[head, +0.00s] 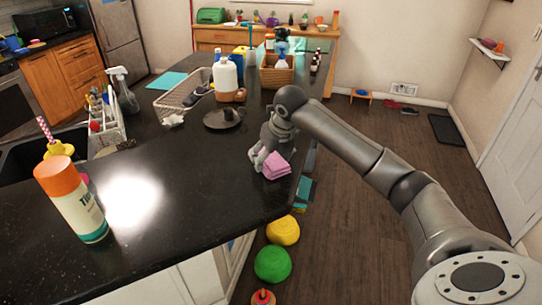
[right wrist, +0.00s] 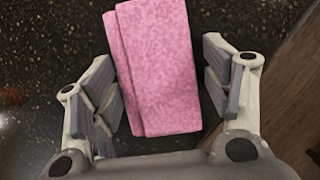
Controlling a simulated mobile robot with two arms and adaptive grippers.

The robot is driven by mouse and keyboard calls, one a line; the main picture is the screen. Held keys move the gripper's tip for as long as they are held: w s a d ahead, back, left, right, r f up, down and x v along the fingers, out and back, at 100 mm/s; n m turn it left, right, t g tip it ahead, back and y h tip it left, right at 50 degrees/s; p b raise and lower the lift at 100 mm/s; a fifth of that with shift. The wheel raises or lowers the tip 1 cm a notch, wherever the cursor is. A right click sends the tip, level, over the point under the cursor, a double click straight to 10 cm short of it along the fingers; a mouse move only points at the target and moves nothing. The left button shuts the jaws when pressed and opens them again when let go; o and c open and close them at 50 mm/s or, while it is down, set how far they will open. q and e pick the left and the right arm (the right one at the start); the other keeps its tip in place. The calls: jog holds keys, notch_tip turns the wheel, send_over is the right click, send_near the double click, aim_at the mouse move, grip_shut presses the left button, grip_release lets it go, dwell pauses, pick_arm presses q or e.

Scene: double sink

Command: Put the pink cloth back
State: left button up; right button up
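The pink cloth (head: 275,166) is a folded stack lying on the dark counter near its right edge. In the right wrist view the pink cloth (right wrist: 155,65) lies between the two fingers of my right gripper (right wrist: 162,80). The fingers are apart, one on each side of the cloth, with narrow gaps showing. In the head view my right gripper (head: 268,158) is down at the counter, right at the cloth and partly covering it. My left gripper is out of view.
A spray can with an orange cap (head: 72,200) stands at the front left of the dark counter (head: 180,250). A dark round lid (head: 222,118) and a wire basket (head: 184,93) are behind the gripper. Yellow (head: 283,231) and green (head: 272,264) round things are below the counter edge.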

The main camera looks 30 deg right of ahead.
dwell(0.3)
jog(key=shift+r, duration=0.2)
jog(key=b+v, duration=0.2)
jog(key=v, duration=1)
jog(key=shift+b, duration=0.4)
